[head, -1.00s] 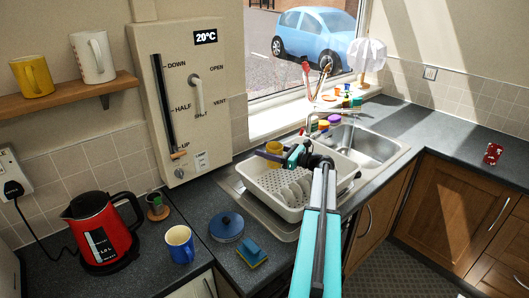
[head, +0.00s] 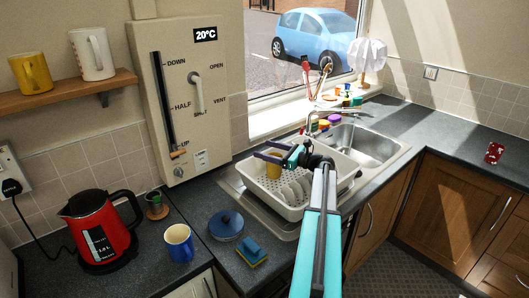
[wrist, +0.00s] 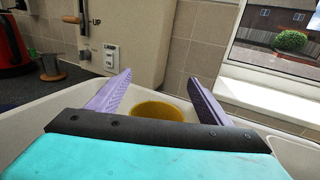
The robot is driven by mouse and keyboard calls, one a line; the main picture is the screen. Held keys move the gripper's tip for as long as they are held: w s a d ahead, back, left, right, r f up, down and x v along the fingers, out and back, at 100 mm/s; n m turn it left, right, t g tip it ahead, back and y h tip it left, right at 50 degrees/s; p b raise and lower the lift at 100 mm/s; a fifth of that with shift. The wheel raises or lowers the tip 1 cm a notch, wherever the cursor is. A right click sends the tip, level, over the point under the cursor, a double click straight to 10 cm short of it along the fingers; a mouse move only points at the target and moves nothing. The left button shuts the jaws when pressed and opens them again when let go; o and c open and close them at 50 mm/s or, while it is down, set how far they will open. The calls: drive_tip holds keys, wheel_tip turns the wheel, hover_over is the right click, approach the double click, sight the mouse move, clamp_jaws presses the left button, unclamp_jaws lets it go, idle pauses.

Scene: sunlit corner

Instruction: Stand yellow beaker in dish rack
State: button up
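The yellow beaker (head: 273,171) is in the white dish rack (head: 322,209), near its back left side, below my gripper's fingers. It looks about upright, though its base is hard to make out. My gripper (head: 267,156) is above the rack, with its purple fingers spread apart. In the wrist view the beaker's round rim (wrist: 158,109) shows between and below the open fingers (wrist: 160,78), with a gap on each side. The gripper's body hides the beaker's near part there.
The sink (head: 362,146) lies to the right. A blue-lidded pot (head: 226,224), a sponge (head: 251,252), a blue mug (head: 179,243) and a red kettle (head: 100,230) are on the left counter.

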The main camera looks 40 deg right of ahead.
drive_tip(key=shift+r+p, duration=0.4)
drive_tip(key=shift+p, duration=0.2)
drive_tip(key=shift+r+p, duration=0.35)
drive_tip(key=shift+p, duration=0.3)
drive_tip(key=b+v, duration=0.5)
drive_tip(key=v, duration=0.7)
drive_tip(key=shift+b, duration=0.35)
